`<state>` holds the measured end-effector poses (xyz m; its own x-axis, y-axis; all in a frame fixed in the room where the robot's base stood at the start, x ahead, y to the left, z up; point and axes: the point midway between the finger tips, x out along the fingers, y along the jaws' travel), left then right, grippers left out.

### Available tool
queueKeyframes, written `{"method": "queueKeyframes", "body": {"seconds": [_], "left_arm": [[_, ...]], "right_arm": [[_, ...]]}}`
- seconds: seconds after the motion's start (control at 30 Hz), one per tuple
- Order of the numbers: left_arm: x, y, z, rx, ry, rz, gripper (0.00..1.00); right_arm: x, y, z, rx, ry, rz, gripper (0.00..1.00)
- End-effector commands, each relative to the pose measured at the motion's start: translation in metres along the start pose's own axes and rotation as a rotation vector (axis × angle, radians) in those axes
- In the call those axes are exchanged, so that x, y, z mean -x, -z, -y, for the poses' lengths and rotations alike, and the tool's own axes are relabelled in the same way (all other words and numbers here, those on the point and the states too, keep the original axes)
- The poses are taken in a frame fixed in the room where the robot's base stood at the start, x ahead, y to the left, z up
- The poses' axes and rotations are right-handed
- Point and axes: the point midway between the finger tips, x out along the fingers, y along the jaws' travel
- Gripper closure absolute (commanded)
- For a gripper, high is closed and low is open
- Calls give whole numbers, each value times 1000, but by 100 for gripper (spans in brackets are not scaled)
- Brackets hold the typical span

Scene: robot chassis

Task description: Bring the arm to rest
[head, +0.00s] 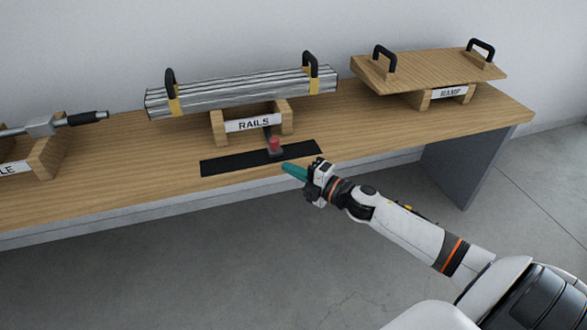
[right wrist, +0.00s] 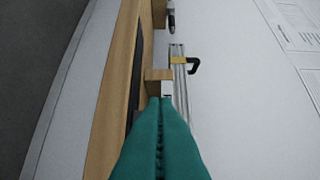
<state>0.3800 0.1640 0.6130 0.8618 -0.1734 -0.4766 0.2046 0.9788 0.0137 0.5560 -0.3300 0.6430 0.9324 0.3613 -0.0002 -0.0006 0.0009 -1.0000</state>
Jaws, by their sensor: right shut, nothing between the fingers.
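My right gripper (head: 291,170) has teal fingers and is just in front of the bench's front edge, near the black strip. In the right wrist view its teal fingers (right wrist: 160,125) are pressed together with nothing between them. My right arm comes in from the lower right of the head view. My left gripper does not show in either view.
A wooden bench (head: 120,165) carries rails (head: 240,92) on a labelled stand, a ramp board (head: 425,72), and a metal bar (head: 50,124) at left. Floor (head: 250,270) in front is clear.

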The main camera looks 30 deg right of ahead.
Motion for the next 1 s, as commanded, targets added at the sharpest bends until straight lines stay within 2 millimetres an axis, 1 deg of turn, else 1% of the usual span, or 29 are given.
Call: {"method": "queueKeyframes", "body": {"seconds": [0.1,0.57,0.67,0.77,0.87,0.9,1.0], "left_arm": [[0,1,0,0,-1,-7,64],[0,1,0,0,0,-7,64],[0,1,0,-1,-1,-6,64],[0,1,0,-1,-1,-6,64],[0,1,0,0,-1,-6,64],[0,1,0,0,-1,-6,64],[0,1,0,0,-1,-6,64]], "right_arm": [[3,0,0,0,0,0,100],[2,0,0,0,0,0,100],[3,-6,-2,-29,2,-7,100],[6,-28,-9,-164,8,-50,100],[16,-67,-19,-429,2,-140,100],[22,-82,-23,-546,-8,-183,100],[37,-113,-30,-797,-44,-273,100]]}}
